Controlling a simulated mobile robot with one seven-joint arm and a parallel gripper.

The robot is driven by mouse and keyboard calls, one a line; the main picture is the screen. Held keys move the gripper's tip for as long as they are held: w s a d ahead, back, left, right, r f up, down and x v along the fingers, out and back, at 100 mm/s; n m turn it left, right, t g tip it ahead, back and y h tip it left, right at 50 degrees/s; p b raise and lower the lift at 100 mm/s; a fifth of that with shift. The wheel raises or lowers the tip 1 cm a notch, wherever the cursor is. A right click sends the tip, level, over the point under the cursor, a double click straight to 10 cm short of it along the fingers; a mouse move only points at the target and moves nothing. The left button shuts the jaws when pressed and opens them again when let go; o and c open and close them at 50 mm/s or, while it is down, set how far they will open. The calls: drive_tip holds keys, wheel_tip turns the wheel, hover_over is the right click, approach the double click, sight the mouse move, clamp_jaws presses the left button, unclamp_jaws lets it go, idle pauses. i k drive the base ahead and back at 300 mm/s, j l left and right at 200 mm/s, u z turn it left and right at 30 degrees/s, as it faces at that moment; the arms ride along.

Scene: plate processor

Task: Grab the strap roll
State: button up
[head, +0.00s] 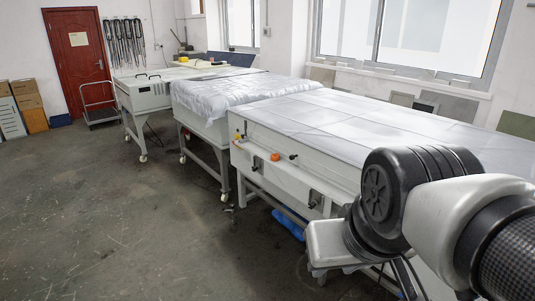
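I cannot make out a strap roll for certain in the head view. Several dark straps or cables (125,42) hang on the white wall right of the red door, too far to tell in detail. A bright blue object (288,224) lies low under the nearest table, partly hidden by its frame; I cannot tell what it is. Small yellow items lie on the farthest table, too small to identify. My arm fills the lower right, with its black joint and pale links in front of the nearest table. I see no gripper fingers.
A long white table (330,118) runs along the windows, with a sheet-covered table (205,97) and a white machine (143,95) beyond it. A cart (97,106) stands by the red door (76,60), with boxes (26,95) at left. The grey floor (110,210) is clear.

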sight(275, 157)
drive_tip(key=i+j+z, duration=0.1)
drive_tip(key=z, duration=0.5)
drive_tip(key=i+j+z, duration=0.25)
drive_tip(key=i+j, duration=0.15)
drive_tip(key=i+j+z, duration=0.25)
drive_tip(key=j, duration=0.35)
drive_tip(key=i+j, duration=0.2)
drive_tip(key=j, duration=0.15)
drive_tip(key=i+j+z, duration=0.1)
drive_tip(key=i+j, duration=0.15)
drive_tip(key=i+j+z, duration=0.1)
drive_tip(key=j, duration=0.35)
drive_tip(key=i+j, duration=0.2)
drive_tip(key=j, duration=0.2)
drive_tip(key=i+j, duration=0.2)
drive_tip(key=j, duration=0.2)
drive_tip(key=i+j, duration=0.2)
drive_tip(key=j, duration=0.2)
drive_tip(key=i+j, duration=0.2)
drive_tip(key=j, duration=0.2)
drive_tip(key=i+j, duration=0.2)
drive_tip(key=j, duration=0.2)
drive_tip(key=i+j, duration=0.2)
drive_tip(key=j, duration=0.2)
